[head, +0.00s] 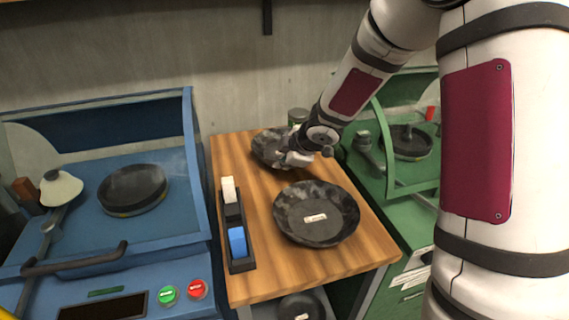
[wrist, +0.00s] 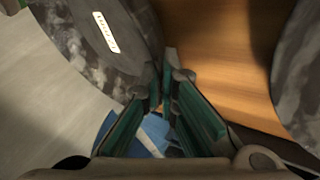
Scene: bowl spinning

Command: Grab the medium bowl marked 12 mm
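Two dark mottled bowls rest on the wooden table. The back bowl (head: 268,150) is near the wall, and the front bowl (head: 340,216) has a white label whose text I cannot read. My gripper (head: 296,158) is at the right side of the back bowl in the head view. In the wrist view, the back bowl (wrist: 75,40) fills the upper left with its label too small to read. The front bowl (wrist: 300,75) shows partly at the right edge. My gripper's green-padded fingers (wrist: 166,85) are at the back bowl's rim. Whether they clamp it is unclear.
A black holder (head: 238,265) with white and blue blocks stands on the table's left. A blue machine (head: 110,235) with a pan is at left, a green machine (head: 400,190) at right. Another dark bowl (head: 300,307) sits below the wooden table (head: 275,275).

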